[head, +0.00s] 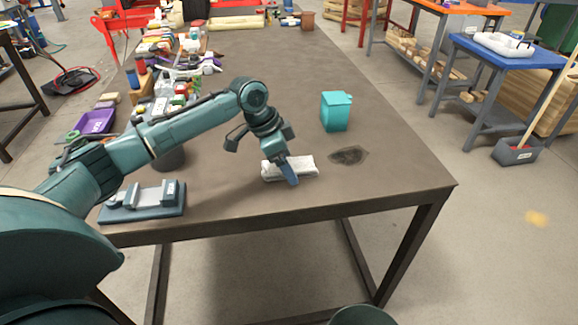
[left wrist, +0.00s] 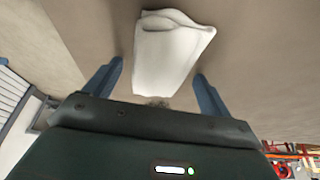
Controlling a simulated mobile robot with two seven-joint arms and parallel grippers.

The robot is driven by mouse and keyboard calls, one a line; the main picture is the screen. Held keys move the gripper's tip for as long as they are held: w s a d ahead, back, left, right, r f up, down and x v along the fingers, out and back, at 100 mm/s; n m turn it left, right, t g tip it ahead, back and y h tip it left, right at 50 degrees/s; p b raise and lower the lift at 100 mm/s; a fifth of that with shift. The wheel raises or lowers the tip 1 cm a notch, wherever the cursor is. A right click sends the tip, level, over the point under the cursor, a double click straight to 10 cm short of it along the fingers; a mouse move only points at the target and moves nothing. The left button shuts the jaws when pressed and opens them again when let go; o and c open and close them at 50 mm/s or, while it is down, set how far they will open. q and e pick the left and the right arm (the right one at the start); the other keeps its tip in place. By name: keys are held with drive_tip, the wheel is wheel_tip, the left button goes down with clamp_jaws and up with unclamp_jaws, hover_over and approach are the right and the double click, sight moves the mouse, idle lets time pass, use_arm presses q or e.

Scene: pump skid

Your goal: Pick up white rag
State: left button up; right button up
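The white rag (head: 305,166) lies folded on the brown workbench (head: 240,205) near its front edge. My left gripper (head: 286,172) is over the rag, with a blue finger across its front side. In the left wrist view the rag (left wrist: 174,52) lies beyond and partly between the two spread fingers of the gripper (left wrist: 158,70), with room on both sides. The gripper is open and holds nothing. Whether a finger touches the rag cannot be told. My right gripper does not show.
A teal lidded container (head: 336,112) stands behind the rag, and a dark stain (head: 348,155) lies to its right. A grey vise-like fixture (head: 143,203) sits at the front left. Tools and a purple tray (head: 95,122) crowd the left side.

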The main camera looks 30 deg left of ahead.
use_arm(q)
drive_tip(key=c, duration=1)
wheel_tip(320, 180, up, 10)
drive_tip(key=shift+r+p, duration=0.1)
drive_tip(key=shift+p, duration=0.45)
drive_tip(key=o, duration=0.5)
drive_tip(key=shift+c, duration=0.2)
drive_tip(key=c, duration=0.4)
